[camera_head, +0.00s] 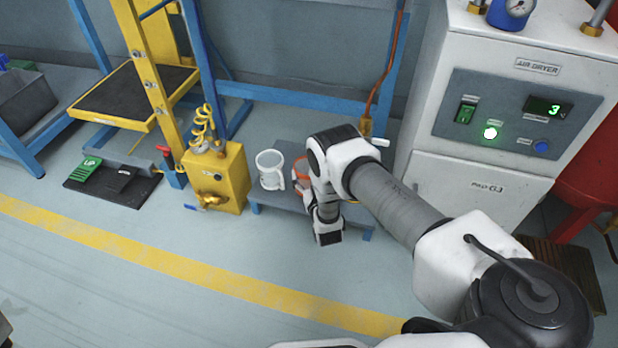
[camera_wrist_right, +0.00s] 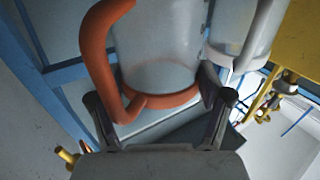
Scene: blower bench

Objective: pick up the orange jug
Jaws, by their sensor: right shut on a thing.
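The orange jug (camera_head: 302,170) is at the small blue-grey stand, mostly hidden behind my right arm in the head view. In the right wrist view the jug (camera_wrist_right: 162,78) has a clear body, an orange handle and an orange ring at its base. My right gripper (camera_wrist_right: 158,100) is shut on the jug, one finger on each side of its lower part. I cannot tell whether its base touches the stand. My left gripper is in neither view.
A white-handled clear jug (camera_head: 270,169) stands close beside it on the stand (camera_head: 278,204). A yellow box (camera_head: 222,177) with a coiled hose is left of the stand. The air dryer cabinet (camera_head: 470,150) is at right. Open floor lies in front.

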